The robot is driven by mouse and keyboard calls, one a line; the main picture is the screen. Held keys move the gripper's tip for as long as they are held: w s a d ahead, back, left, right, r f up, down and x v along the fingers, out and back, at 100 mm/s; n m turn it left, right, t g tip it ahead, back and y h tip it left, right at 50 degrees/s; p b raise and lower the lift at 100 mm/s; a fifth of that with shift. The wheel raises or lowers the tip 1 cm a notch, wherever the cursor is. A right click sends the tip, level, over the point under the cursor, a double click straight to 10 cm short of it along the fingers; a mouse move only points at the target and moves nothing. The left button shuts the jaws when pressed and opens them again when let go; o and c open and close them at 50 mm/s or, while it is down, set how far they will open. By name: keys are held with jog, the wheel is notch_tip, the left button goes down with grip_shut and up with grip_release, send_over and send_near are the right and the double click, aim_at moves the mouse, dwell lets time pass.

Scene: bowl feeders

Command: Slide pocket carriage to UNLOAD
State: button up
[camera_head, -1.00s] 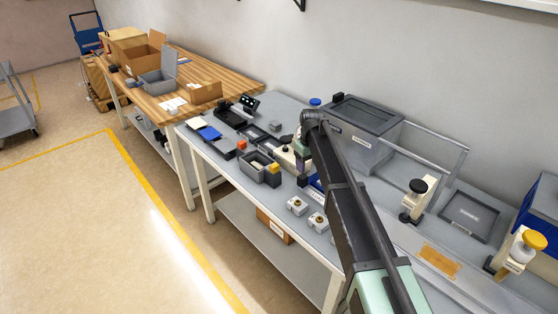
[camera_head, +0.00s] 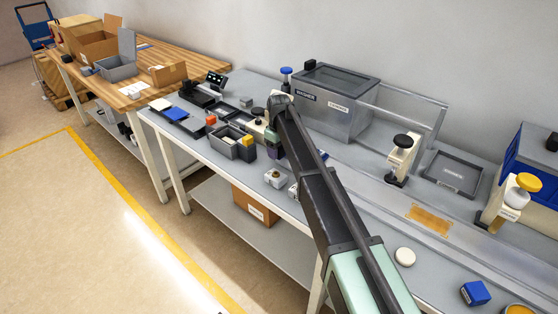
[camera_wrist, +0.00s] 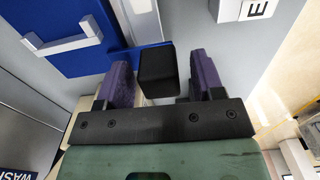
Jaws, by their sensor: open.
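In the wrist view, my gripper (camera_wrist: 160,74) has its two purple fingers apart, one on each side of a black block (camera_wrist: 158,64). There are gaps between the block and both fingers, so it is not clamped. A blue strip (camera_wrist: 124,58) runs behind the block; the block may be the pocket carriage's handle, but I cannot tell for sure. In the head view, my gripper (camera_head: 274,148) is low over the bench, mostly behind my own arm, which hides the carriage there. No UNLOAD mark is readable.
A blue panel with a grey handle (camera_wrist: 60,45) is close on the left in the wrist view. In the head view, a grey lidded box (camera_head: 335,105) stands behind my arm. A grey bin (camera_head: 233,146) and white-bodied knobs (camera_head: 275,179) are near the gripper.

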jog(key=shift+c, duration=0.3)
grip_shut()
jog(key=shift+s, duration=0.1)
